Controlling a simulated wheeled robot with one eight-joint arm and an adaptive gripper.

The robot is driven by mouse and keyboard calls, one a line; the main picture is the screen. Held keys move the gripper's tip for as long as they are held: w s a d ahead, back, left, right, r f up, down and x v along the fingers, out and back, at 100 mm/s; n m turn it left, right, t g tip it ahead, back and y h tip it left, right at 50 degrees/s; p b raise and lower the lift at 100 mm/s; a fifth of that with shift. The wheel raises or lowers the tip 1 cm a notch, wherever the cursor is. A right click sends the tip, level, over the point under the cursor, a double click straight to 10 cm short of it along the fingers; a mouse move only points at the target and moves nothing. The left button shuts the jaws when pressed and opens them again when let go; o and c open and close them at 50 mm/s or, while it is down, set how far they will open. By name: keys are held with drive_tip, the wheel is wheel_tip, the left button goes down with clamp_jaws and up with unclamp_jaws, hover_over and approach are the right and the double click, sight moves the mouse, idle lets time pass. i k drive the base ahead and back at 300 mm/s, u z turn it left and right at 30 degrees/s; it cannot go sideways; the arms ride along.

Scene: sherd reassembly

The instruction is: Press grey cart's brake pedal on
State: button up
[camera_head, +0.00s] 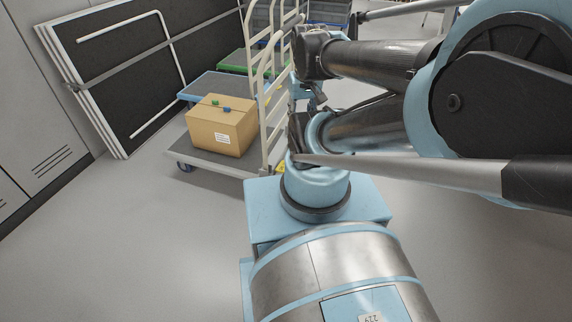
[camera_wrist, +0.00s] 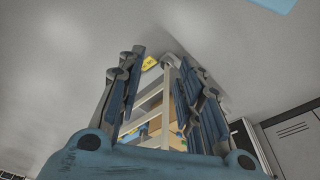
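The grey cart (camera_head: 188,147) stands left of centre in the head view. It has a flat grey deck, a beige tubular rail (camera_head: 266,95) on its right end and a cardboard box on top. A small yellow part (camera_head: 281,168) shows low at that end, partly hidden by my arm; it may be the brake pedal. In the wrist view a yellow part (camera_wrist: 149,63) lies beyond my fingertips, beside the foot of the rail (camera_wrist: 152,98). My gripper (camera_wrist: 165,72) has its blue fingers spread apart, with nothing visibly held. I cannot tell whether it touches the cart.
The cardboard box (camera_head: 222,125) carries small green and blue items. A blue cart (camera_head: 208,84) and a green cart (camera_head: 236,62) stand behind. Dark framed panels (camera_head: 120,70) lean on the left wall near grey lockers (camera_head: 40,130). The floor (camera_head: 150,240) at the front left is clear.

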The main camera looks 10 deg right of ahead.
sight(281, 167)
drive_tip(key=u, duration=0.8)
drive_tip(key=k, duration=0.8)
drive_tip(key=z, duration=0.6)
